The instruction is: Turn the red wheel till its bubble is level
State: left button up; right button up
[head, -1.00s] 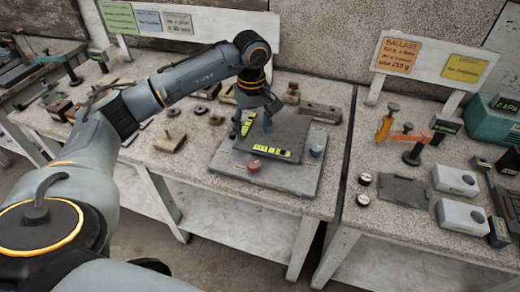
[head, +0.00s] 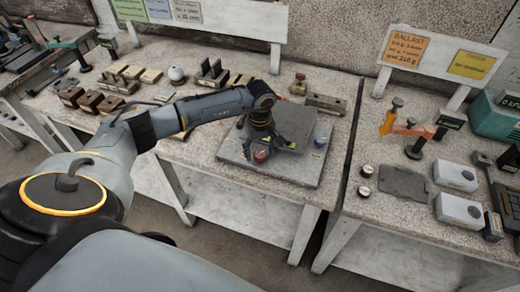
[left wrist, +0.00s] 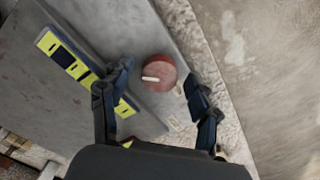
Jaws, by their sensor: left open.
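The red wheel (head: 261,156) is at the front of the grey base plate (head: 228,148). In the left wrist view the red wheel (left wrist: 164,80) is round with a pale mark across its left part. My left gripper (head: 262,148) is open above it. In the left wrist view its two fingers (left wrist: 158,74) lie on either side of the wheel, with gaps visible. A yellow level strip with dark parts (left wrist: 70,58) runs along the raised dark plate; the bubble is too small to read. In the head view the gripper partly hides this strip. My right gripper is not in view.
A blue wheel (head: 320,142) is at the right of the base plate. A grey block (head: 327,104) lies behind it. Several small blocks stand at the bench's back left. The right bench holds white boxes (head: 455,178) and a flat dark plate (head: 403,182).

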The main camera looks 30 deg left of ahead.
pick_arm(q)
jog(key=shift+c, duration=0.9)
jog(key=c, duration=1)
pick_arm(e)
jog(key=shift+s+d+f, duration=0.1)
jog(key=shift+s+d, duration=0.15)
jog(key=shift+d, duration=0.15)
